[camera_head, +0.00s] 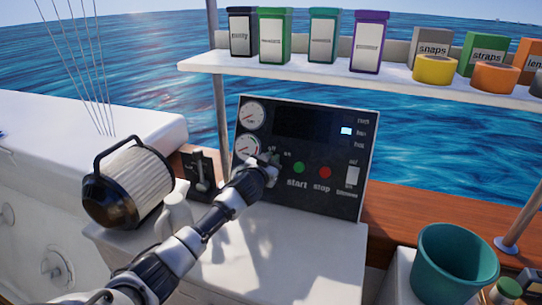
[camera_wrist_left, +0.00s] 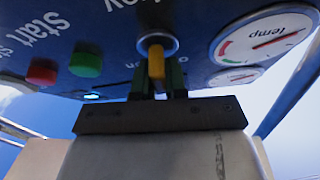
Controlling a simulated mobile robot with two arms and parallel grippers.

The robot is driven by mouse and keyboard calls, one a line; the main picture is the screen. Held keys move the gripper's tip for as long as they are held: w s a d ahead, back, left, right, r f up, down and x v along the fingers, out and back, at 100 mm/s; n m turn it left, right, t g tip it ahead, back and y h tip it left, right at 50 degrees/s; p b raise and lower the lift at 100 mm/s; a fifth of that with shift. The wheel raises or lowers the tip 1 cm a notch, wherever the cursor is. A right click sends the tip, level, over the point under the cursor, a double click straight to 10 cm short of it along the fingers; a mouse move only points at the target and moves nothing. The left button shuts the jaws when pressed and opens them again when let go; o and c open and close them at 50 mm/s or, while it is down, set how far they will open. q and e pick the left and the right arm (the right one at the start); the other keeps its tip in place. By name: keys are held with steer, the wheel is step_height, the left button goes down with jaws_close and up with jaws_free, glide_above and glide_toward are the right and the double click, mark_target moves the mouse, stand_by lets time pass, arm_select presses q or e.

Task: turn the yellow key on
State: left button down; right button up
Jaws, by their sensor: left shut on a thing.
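The yellow key (camera_wrist_left: 156,62) sits in a round metal keyhole on the dark control panel (camera_head: 318,122). In the left wrist view it stands upright in the picture, between my left gripper's (camera_wrist_left: 158,80) two dark fingers, which are shut on it. In the head view my left gripper (camera_head: 268,164) reaches the panel's left part, just below the gauges, and hides the key. My right gripper is in neither view.
A green start button (camera_head: 299,167) and a red stop button (camera_head: 325,172) are close right of my left gripper. A lever box (camera_head: 201,172) and a black-and-white filter canister (camera_head: 128,187) stand to the left. A shelf (camera_head: 300,71) with boxes runs above the panel.

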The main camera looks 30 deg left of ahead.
arm_select(q)
steer(key=m+h+p, duration=0.1)
steer(key=m+p, duration=0.1)
steer(key=m+h+p, duration=0.1)
steer(key=m+p, duration=0.1)
steer(key=m, duration=0.1)
steer(key=m+g+h+p, duration=0.1)
steer(key=m+p, duration=0.1)
steer(key=m, duration=0.1)
steer(key=shift+d+r+h, duration=0.15)
steer(key=shift+d+h, duration=0.1)
steer(key=shift+h, duration=0.05)
steer(key=shift+d+f+m+g+h+p, duration=0.1)
steer(key=shift+f+m+g+h+p, duration=0.2)
steer(key=shift+m+p, duration=0.6)
steer(key=shift+d+f+m+g+h+p, duration=0.1)
steer(key=shift+m+g+h+p, duration=0.25)
steer(key=shift+m+p, duration=0.5)
steer(key=shift+m, duration=0.35)
steer(key=c, duration=1.2)
jaws_free()
steer(key=shift+o, duration=0.2)
steer(key=shift+s, duration=0.1)
steer(key=b+v, duration=0.1)
steer(key=v, duration=0.9)
steer(key=shift+s+a, duration=0.2)
steer(key=shift+s, duration=0.15)
